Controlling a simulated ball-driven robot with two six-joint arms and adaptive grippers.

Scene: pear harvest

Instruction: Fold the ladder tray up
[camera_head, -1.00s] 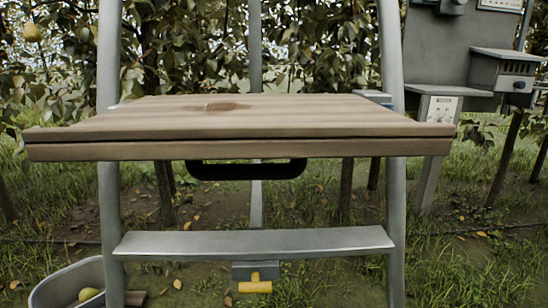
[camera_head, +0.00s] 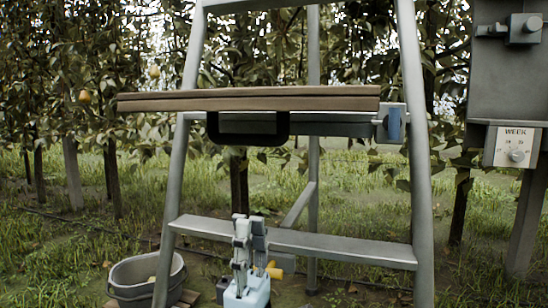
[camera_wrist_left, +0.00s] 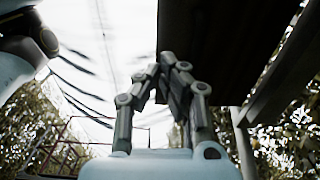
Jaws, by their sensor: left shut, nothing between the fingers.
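The wooden ladder tray (camera_head: 250,98) is out flat, seen almost edge-on from the front. A black U-shaped handle (camera_head: 250,142) hangs under its front edge. The grey ladder (camera_head: 419,190) stands upright around it, with a blue part (camera_head: 394,124) at the tray's right side. My left gripper (camera_head: 249,217) points up, below the handle and in front of the ladder's lower step; it is shut and empty, apart from the handle. In the left wrist view my gripper (camera_wrist_left: 171,58) shows its fingertips together beside a dark surface, likely the tray's underside. My right gripper is out of view.
The ladder's lower step (camera_head: 340,249) runs close behind my left gripper, with a yellow part (camera_head: 274,271) beside it. A post with a WEEK dial box (camera_head: 515,146) stands at right.

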